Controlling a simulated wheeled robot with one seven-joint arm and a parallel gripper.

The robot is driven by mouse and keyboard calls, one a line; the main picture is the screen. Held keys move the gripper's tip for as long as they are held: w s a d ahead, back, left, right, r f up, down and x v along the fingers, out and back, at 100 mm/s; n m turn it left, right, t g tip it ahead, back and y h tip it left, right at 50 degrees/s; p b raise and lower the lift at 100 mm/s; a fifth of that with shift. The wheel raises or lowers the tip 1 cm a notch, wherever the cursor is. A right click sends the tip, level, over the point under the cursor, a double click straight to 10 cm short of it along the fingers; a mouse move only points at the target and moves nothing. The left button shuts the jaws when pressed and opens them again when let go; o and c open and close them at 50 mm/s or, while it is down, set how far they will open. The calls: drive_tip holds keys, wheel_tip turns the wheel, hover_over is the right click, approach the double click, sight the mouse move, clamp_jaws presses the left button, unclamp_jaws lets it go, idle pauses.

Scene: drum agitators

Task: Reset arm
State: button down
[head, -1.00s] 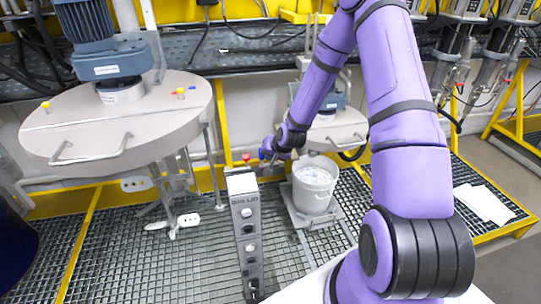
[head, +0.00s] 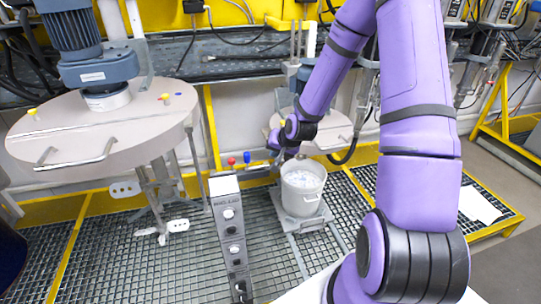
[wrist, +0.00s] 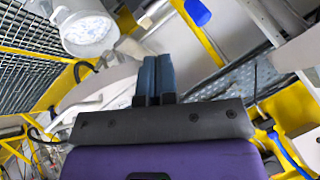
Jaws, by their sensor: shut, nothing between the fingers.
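My purple arm reaches down across the right half of the head view. My gripper (head: 277,159) is small there, just right of the control box's red knob (head: 231,161) and blue knob (head: 247,157). In the wrist view my gripper (wrist: 155,58) shows two blue-grey fingers pressed together with nothing between them. The grey control box (head: 230,235) stands upright below and left of the gripper. The blue knob also shows in the wrist view (wrist: 197,12), apart from the fingertips.
A white bucket (head: 302,190) stands on a small platform close to the right of my gripper; it shows in the wrist view (wrist: 90,33) too. A large round agitator lid (head: 100,130) is at left. Yellow frames and grating surround the floor. White papers (head: 480,204) lie at right.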

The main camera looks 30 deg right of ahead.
drive_tip(key=shift+s+r, duration=0.35)
drive_tip(key=shift+r, duration=0.1)
idle(0.3)
drive_tip(key=s+a+r+n+g+h, duration=0.1)
drive_tip(key=s+a+r+n, duration=0.1)
drive_tip(key=s+r, duration=0.35)
drive_tip(key=s+a+r+n, duration=0.1)
drive_tip(key=s+a+r, duration=0.1)
drive_tip(key=r, duration=0.7)
drive_tip(key=s+a+r+n+g+h, duration=0.1)
drive_tip(key=s+a+r+n, duration=0.15)
drive_tip(key=r, duration=0.55)
drive_tip(key=s+a+r, duration=0.1)
drive_tip(key=s+r, duration=0.2)
drive_tip(key=s, duration=0.3)
drive_tip(key=s+a+r+n, duration=0.1)
drive_tip(key=s+r, duration=0.3)
drive_tip(key=s, duration=0.3)
drive_tip(key=s+a+r, duration=0.1)
drive_tip(key=s+r, duration=0.2)
drive_tip(key=s, duration=0.4)
drive_tip(key=shift+s+a+r+n+y, duration=0.2)
drive_tip(key=shift+a+r+n+y, duration=0.05)
drive_tip(key=shift+n+y, duration=0.15)
